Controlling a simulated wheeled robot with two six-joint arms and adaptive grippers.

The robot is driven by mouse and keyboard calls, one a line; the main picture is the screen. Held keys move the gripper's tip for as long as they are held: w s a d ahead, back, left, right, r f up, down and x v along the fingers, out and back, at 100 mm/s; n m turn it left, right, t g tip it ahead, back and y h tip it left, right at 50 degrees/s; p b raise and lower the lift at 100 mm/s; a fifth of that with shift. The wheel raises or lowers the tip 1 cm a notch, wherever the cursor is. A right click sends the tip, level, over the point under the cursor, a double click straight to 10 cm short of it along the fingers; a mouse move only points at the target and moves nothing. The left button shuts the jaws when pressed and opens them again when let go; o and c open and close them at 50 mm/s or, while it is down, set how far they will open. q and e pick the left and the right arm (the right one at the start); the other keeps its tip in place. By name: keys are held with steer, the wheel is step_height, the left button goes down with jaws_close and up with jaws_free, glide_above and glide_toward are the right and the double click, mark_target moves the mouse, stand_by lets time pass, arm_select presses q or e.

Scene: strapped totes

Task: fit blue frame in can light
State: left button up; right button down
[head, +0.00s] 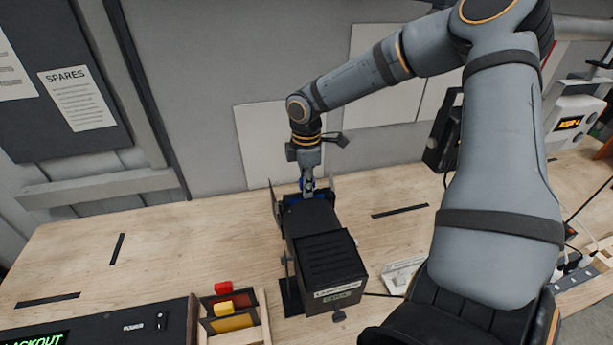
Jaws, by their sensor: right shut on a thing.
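The can light (322,245) is a black stage lamp lying on the wooden bench, with a boxy ribbed rear end toward me and a label on its back. My right gripper (308,192) reaches down at the lamp's far end. It is shut on the blue frame (293,199), of which only small blue parts show at the lamp's front. The lamp body and the gripper hide most of the frame, so I cannot tell how deep it sits in the holder. My left gripper is not in view.
A divided wooden tray (262,318) with red and yellow pieces stands left of the lamp. A black panel box (120,325) is at the front left. Black tape marks (400,210) lie on the bench (190,235). Equipment and cables crowd the right side.

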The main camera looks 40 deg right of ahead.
steer(key=shift+f+b, duration=0.3)
steer(key=shift+f, duration=0.25)
steer(key=c, duration=1.2)
jaws_free()
steer(key=shift+r, duration=0.1)
step_height(320, 180, up, 12)
steer(key=shift+f, duration=0.1)
steer(key=shift+s+a, duration=0.1)
